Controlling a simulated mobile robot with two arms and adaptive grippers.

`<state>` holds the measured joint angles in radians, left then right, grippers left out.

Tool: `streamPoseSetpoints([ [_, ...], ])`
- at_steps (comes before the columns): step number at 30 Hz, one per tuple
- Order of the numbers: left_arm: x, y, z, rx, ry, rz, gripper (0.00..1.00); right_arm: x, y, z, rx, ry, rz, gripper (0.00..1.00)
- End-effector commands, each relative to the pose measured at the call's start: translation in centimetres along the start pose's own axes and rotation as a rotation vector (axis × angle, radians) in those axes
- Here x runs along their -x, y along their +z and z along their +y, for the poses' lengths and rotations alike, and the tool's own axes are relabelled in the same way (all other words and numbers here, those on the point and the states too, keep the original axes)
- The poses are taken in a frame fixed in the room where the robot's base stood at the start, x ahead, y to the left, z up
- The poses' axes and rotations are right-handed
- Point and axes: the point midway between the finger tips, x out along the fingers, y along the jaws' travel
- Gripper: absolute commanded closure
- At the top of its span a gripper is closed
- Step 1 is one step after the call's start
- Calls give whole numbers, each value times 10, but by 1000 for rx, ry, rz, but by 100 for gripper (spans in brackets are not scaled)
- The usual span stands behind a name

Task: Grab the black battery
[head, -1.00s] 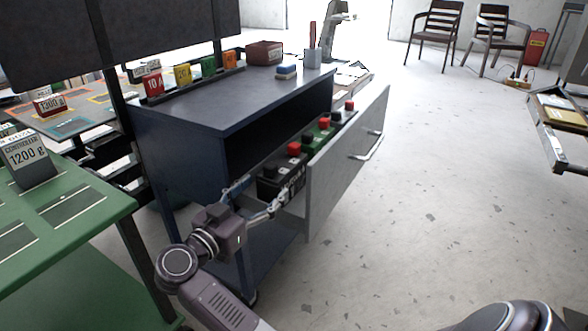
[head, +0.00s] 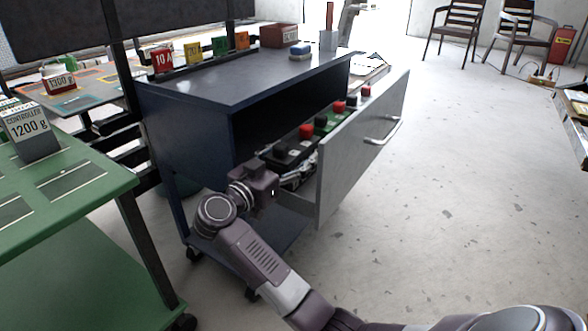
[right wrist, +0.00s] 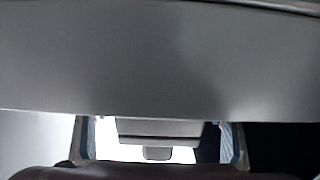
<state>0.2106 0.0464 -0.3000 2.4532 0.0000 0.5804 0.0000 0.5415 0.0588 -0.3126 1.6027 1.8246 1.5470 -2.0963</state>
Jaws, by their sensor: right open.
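The black battery (head: 284,157) sits at the near end of the open drawer, with a red and a black terminal on top. Its lower part is hidden by the drawer front and my right arm. My right gripper (head: 298,176) is at the near end of the drawer, at the battery's near side and partly hidden. In the right wrist view its two fingers (right wrist: 160,143) are apart, with a broad grey surface close above them. I cannot tell whether they touch the battery. My left gripper is not in view.
The drawer's grey front (head: 360,150) stands to the right of the gripper. A green battery (head: 322,127) and others line up behind the black one. The dark blue cabinet (head: 190,130) is at the left, with a green table (head: 80,200) beside it. Floor at right is clear.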

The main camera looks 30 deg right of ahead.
Motion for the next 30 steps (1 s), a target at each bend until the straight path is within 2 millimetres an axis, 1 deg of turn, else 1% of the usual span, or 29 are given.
streamPoseSetpoints([
  [3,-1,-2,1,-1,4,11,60,-6,1,0,0,-1,0,33],
  [10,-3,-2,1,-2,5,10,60,-6,0,0,1,-1,-1,33],
  [11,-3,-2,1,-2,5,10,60,-6,0,0,1,-1,-1,35],
  [27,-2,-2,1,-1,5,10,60,-6,0,0,1,-1,-1,94],
  [29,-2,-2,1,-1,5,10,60,-6,0,0,1,-1,-1,100],
  [30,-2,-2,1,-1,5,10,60,-6,0,0,1,-1,-1,100],
])
